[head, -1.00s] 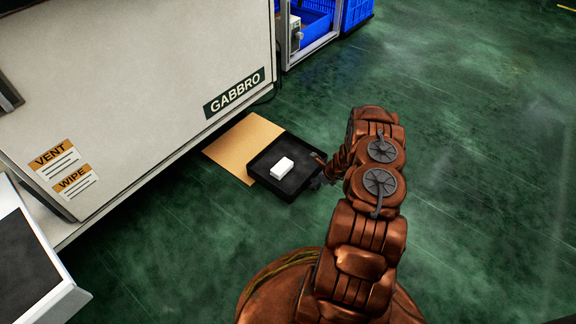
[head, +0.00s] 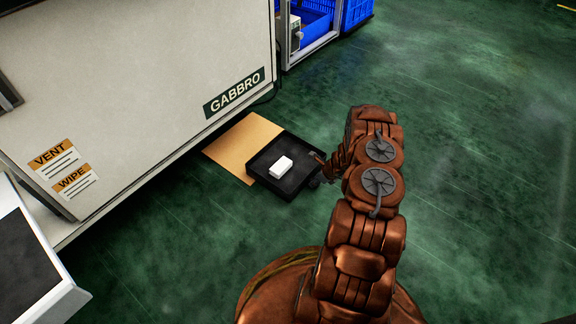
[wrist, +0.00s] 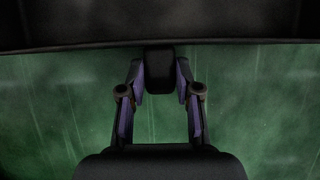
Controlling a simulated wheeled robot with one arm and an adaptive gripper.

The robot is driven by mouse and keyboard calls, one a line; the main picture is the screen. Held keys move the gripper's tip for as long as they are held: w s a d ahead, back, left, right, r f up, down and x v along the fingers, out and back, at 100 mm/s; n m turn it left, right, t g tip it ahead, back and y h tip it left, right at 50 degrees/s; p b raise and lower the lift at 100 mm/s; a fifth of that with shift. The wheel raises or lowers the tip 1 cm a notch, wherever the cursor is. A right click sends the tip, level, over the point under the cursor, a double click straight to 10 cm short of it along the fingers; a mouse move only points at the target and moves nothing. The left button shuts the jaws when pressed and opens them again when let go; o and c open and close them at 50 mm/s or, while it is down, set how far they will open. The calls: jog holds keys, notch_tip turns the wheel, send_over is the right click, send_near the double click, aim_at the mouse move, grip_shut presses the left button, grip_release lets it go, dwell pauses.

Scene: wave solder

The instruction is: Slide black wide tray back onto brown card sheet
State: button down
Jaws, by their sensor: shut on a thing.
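The black wide tray (head: 263,174) lies on the floor, its left part over the right edge of the brown card sheet (head: 236,146) and the rest on the green floor. A white block (head: 281,167) sits in the tray. My gripper (head: 318,170) is at the tray's right side, partly hidden by my arm in the head view. In the wrist view my gripper (wrist: 160,68) is shut on a dark tab at the middle of the tray's rim (wrist: 70,47). How far the tray overlaps the card underneath is hidden.
A large pale cabinet (head: 140,70) marked GABBRO stands just left of the card. Blue crates (head: 316,20) on a shelf stand at the back. A white unit with a dark top (head: 25,255) is at lower left. The green floor at right is clear.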

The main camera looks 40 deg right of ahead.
aim_at(291, 168)
jog(key=shift+w+a+b, duration=0.4)
jog(key=shift+w+a, duration=0.15)
jog(key=shift+w, duration=1.2)
jog(key=shift+w+a+b, duration=0.45)
jog(key=shift+w+a, duration=0.05)
jog(key=shift+w, duration=1.2)
jog(key=shift+w+a+b, duration=0.4)
jog(key=shift+w+a, duration=0.15)
jog(key=shift+w, duration=1.2)
jog(key=shift+w+a, duration=0.1)
jog(key=shift+w, duration=0.1)
jog(key=shift+w+a+f, duration=0.1)
jog(key=shift+w+a, duration=0.2)
jog(key=shift+w, duration=0.35)
jog(key=shift+w+a+b, duration=0.2)
jog(key=shift+w+a, duration=0.05)
jog(key=shift+w, duration=0.75)
jog(key=shift+w+a+b, duration=0.2)
jog(key=shift+w, duration=0.75)
jog(key=shift+w+a, duration=0.35)
jog(key=shift+w, duration=0.3)
jog(key=c, duration=1)
grip_release()
jog(key=shift+c, duration=0.2)
jog(key=o, duration=0.3)
jog(key=shift+w, duration=0.1)
jog(key=shift+d, duration=0.1)
